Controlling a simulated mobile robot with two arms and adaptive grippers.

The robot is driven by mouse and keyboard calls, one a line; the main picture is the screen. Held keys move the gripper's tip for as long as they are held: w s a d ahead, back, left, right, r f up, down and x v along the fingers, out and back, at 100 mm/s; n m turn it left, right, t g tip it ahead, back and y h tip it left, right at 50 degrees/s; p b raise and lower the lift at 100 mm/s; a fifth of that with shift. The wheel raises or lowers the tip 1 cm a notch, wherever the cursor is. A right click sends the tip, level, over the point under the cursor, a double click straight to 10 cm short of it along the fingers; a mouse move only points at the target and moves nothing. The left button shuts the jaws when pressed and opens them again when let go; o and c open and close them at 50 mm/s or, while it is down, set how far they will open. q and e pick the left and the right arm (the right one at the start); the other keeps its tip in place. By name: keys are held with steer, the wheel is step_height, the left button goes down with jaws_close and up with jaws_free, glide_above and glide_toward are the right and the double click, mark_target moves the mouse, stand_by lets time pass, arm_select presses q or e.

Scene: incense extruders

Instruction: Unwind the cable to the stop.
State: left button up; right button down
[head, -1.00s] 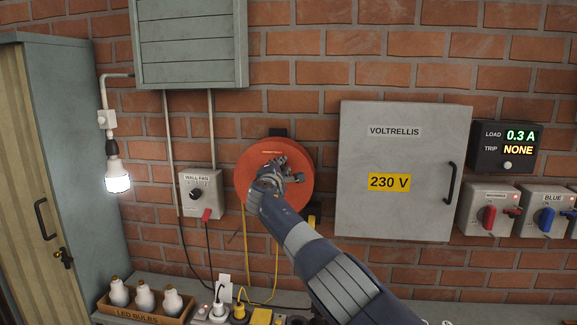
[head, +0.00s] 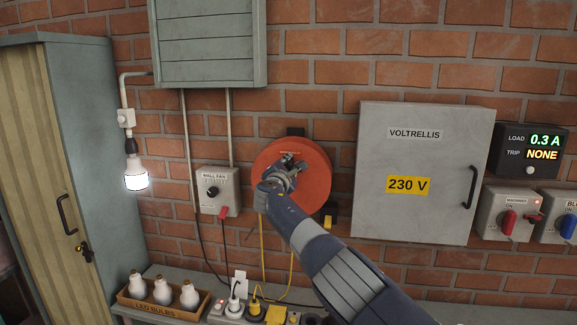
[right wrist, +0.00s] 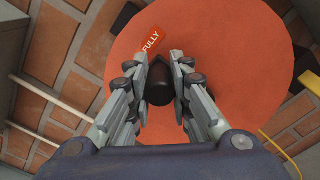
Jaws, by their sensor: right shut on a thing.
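A round orange cable reel (head: 318,172) is mounted on the brick wall. It fills much of the right wrist view (right wrist: 238,70), with a label ending in "FULLY" (right wrist: 151,40). My right gripper (head: 287,165) is in front of the reel's face. In the right wrist view its fingers (right wrist: 160,85) are closed around a dark knob (right wrist: 158,88) on the reel. The yellow cable (head: 262,250) hangs below the reel to a yellow plug (head: 254,306) at the power strip. My left gripper is not in view.
A grey 230 V cabinet (head: 425,215) stands right of the reel, with a load display (head: 532,148) reading 0.3 A and trip NONE. A wall fan switch box (head: 217,181) is on the left. A box of LED bulbs (head: 150,305) sits on the bench. A bulb (head: 135,175) is lit.

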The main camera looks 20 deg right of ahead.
steer(key=shift+f, duration=0.1)
steer(key=c, duration=1.4)
jaws_free()
steer(key=shift+a, duration=0.1)
steer(key=shift+s+a+f, duration=0.15)
steer(key=shift+s+a, duration=0.25)
steer(key=shift+a, duration=0.2)
steer(key=shift+d+v, duration=0.2)
steer(key=shift+v, duration=5.05)
steer(key=shift+s, duration=0.15)
